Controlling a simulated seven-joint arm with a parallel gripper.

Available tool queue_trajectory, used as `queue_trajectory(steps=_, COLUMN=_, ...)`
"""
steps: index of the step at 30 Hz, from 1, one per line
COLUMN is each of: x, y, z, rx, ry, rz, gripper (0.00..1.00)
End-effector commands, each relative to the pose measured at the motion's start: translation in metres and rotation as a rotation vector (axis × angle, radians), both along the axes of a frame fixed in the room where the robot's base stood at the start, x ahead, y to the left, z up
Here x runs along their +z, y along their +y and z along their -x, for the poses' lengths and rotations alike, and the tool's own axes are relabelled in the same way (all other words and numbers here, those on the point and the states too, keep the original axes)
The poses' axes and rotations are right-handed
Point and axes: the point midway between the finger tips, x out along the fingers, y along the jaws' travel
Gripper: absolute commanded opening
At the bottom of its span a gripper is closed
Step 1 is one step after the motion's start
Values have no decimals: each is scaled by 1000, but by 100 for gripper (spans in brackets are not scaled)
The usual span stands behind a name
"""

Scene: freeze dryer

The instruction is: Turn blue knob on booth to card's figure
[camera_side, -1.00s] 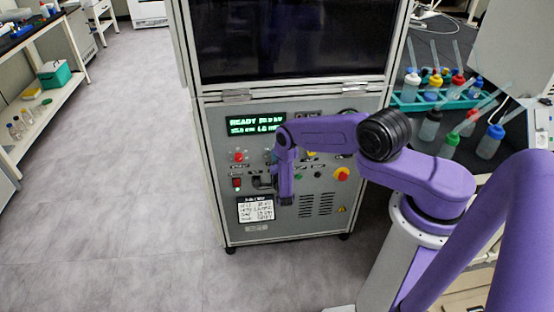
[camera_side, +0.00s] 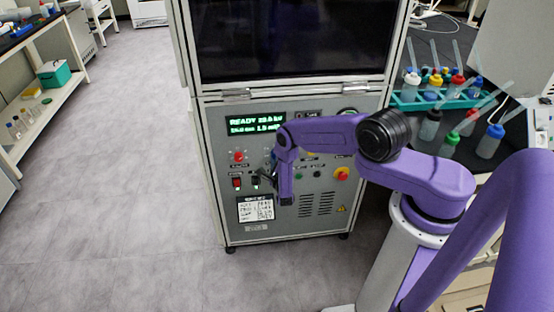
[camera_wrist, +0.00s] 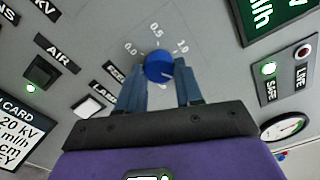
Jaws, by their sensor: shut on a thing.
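The blue knob (camera_wrist: 158,67) shows in the wrist view, with a scale (camera_wrist: 157,40) printed 0.0, 0.5 and 1.0 along its upper side. My gripper's fingers (camera_wrist: 160,88) stand on both sides of the knob and are shut on it. A small pale mark shows low on the knob; its exact reading is unclear. The card (camera_wrist: 14,130) is cut off at the lower left; 20 kV and part of a cm line are legible. In the side view my gripper (camera_side: 269,178) is at the booth's panel (camera_side: 320,180) and hides the knob. The card (camera_side: 255,209) is below it.
The green display (camera_side: 256,124) on the panel reads READY. In the wrist view, a SAFE/LIVE lamp plate (camera_wrist: 286,68) and a dial gauge (camera_wrist: 284,128) lie right.

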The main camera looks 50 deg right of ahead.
Motion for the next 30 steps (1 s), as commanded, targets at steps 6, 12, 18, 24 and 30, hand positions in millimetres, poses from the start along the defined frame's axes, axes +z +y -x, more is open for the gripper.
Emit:
queue_trajectory(steps=6, x=-1, y=2, z=0, rx=4, ry=-22, rz=-24, gripper=5)
queue_trajectory(steps=12, x=-1, y=2, z=0, rx=4, ry=-24, rz=-27, gripper=5)
queue_trajectory(steps=18, x=-1, y=2, z=0, rx=4, ry=-24, rz=-26, gripper=39)
queue_trajectory(steps=24, x=0, y=1, z=0, rx=3, ry=-24, rz=-25, gripper=61)
queue_trajectory(steps=30, x=0, y=2, z=1, rx=1, ry=-24, rz=-25, gripper=61)
